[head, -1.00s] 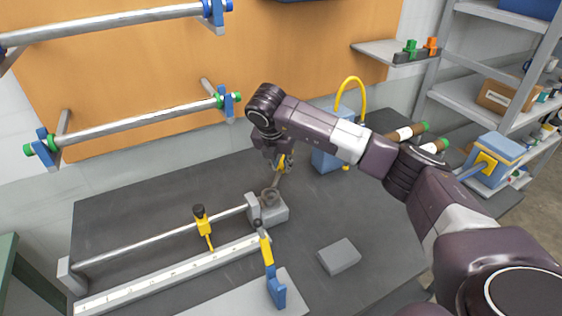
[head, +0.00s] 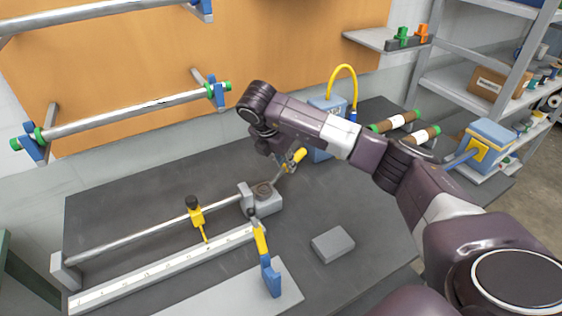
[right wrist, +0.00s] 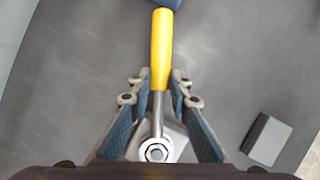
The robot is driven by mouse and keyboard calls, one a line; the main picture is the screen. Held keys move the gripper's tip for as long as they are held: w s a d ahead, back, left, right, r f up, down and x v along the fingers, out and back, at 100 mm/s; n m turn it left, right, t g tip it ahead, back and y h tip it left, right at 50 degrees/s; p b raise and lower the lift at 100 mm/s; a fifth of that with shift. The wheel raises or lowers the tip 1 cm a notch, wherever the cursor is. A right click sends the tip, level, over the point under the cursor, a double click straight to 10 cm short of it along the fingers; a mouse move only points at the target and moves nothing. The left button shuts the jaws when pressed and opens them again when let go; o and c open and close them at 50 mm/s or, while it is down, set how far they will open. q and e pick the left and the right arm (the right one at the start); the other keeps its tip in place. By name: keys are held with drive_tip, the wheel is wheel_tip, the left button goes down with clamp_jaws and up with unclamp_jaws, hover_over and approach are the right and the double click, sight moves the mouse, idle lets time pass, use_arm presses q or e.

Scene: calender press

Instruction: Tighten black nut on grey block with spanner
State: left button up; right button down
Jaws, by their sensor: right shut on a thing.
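The spanner has a yellow handle (head: 296,158) and a metal shaft that slopes down to the grey block (head: 267,206). In the right wrist view the spanner (right wrist: 161,50) runs between my fingers, and its ring end sits around or over the nut (right wrist: 156,151). The black nut's colour is hard to tell there. In the head view the nut area on top of the block is small and dark. My right gripper (head: 281,161) is shut on the spanner, above and behind the block; its fingers (right wrist: 160,100) flank the shaft. My left gripper is not in view.
A rail with a yellow clamp (head: 196,215) and a white ruler strip (head: 160,271) run left from the block. A loose grey block (head: 333,244) lies right. A blue box (head: 318,152) with a yellow hose stands behind.

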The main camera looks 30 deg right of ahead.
drive_tip(key=shift+w+a+f+n, duration=0.15)
drive_tip(key=shift+w+f+n, duration=0.05)
drive_tip(key=shift+w+n, duration=0.1)
drive_tip(key=shift+w+a+r+n+t+b, duration=0.15)
drive_tip(key=shift+w+n+t+b, duration=0.15)
drive_tip(key=shift+n+b, duration=0.1)
wheel_tip(320, 180, up, 5)
drive_tip(key=p, duration=0.2)
drive_tip(key=shift+p, duration=0.3)
idle(0.6)
idle(0.5)
